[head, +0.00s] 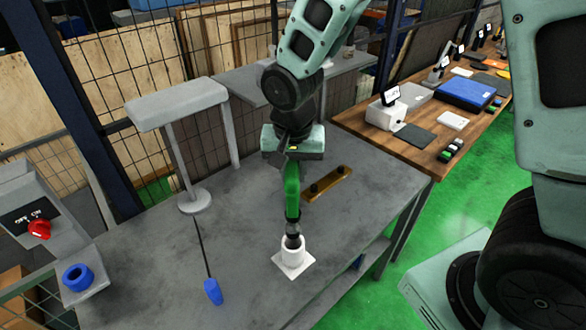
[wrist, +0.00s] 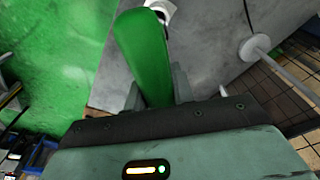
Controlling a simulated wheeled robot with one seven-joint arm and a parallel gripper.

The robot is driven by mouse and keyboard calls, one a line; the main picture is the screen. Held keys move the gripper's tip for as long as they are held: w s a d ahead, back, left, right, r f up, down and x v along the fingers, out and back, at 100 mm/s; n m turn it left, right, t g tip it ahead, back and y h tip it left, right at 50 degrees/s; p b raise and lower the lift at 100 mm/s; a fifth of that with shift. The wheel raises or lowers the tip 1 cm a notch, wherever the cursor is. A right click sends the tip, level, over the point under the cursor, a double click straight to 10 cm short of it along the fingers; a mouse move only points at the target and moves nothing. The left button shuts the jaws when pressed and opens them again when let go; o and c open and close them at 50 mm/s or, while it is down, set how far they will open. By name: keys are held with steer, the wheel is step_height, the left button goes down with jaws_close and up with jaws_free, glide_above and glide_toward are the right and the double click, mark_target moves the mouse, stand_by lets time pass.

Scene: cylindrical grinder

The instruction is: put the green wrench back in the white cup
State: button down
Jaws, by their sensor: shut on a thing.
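The green wrench (head: 292,190) hangs upright from my gripper (head: 291,158) in the head view. Its dark lower end is at the mouth of the white cup (head: 292,254) and seems to reach inside the rim; the depth of its tip is hidden. The cup stands upright on a white square base on the grey table. In the wrist view my gripper (wrist: 155,98) is shut on the green handle (wrist: 143,55), and part of the white cup (wrist: 163,8) shows at the top edge beyond it.
On the grey table (head: 150,260) are a blue-handled screwdriver (head: 212,291), a brown bar with dark knobs (head: 327,184) and a grey stand (head: 193,201). A control box with a red switch (head: 39,229) and a blue ring (head: 77,277) are at the left. A wooden bench (head: 420,158) stands right.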

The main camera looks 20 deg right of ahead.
mark_target(293, 211)
steer(key=shift+f+b, duration=1)
steer(key=shift+f, duration=0.45)
steer(key=shift+f+b, duration=4.3)
steer(key=shift+f, duration=0.7)
stand_by(0.5)
steer(key=c, duration=1.1)
jaws_free()
